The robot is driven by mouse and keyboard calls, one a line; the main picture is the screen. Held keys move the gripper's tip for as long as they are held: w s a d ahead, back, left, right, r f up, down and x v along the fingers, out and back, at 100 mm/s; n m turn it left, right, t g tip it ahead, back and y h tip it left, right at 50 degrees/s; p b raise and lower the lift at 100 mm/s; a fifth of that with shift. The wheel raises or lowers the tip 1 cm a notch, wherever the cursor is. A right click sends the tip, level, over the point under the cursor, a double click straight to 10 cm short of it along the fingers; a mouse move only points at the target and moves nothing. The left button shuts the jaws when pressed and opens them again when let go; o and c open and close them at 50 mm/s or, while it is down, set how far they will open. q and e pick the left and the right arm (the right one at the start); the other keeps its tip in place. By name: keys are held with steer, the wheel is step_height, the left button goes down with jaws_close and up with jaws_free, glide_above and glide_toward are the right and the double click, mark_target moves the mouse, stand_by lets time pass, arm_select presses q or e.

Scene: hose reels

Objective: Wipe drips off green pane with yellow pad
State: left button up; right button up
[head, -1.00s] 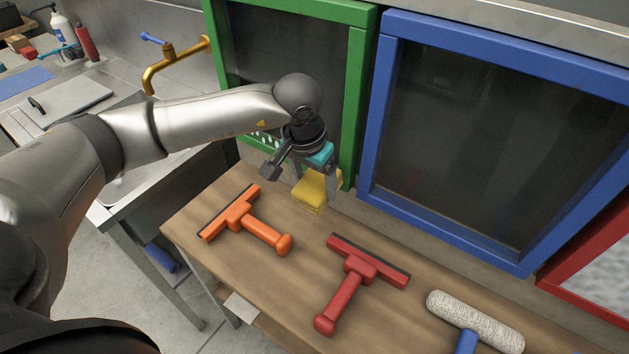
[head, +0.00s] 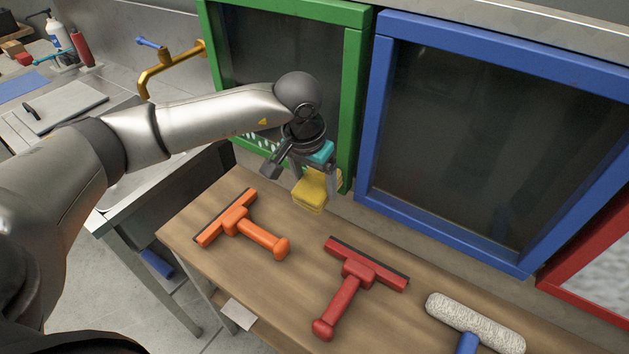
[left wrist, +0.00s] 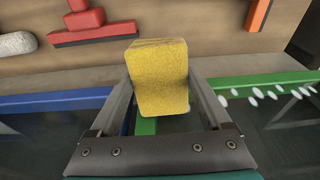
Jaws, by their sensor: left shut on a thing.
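The yellow pad (head: 316,191) is held between the fingers of my left gripper (head: 314,178), above the back edge of the wooden table. In the left wrist view the pad (left wrist: 158,78) sits between both fingers. The green-framed pane (head: 352,95) stands behind my left arm, which hides part of it. White drips (head: 262,145) show low on the green pane, partly covered by the arm. They also show as white spots in the left wrist view (left wrist: 255,92). The pad appears apart from the glass. My right gripper is not seen.
An orange squeegee (head: 240,226), a red squeegee (head: 354,280) and a white roller (head: 475,322) lie on the wooden table (head: 300,300). A blue-framed pane (head: 480,130) stands right of the green one, with a red frame (head: 590,265) beyond. A brass tap (head: 170,70) is at left.

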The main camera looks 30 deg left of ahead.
arm_select(q)
steer(key=shift+w, duration=0.1)
stand_by(0.3)
steer(key=shift+a, duration=0.1)
steer(key=shift+w+a+b, duration=0.1)
steer(key=shift+a+b, duration=0.3)
steer(key=shift+a, duration=0.1)
steer(key=w+a+b, duration=0.2)
steer(key=a+b, duration=0.1)
steer(key=a, duration=1.3)
steer(key=shift+b, duration=0.4)
stand_by(0.4)
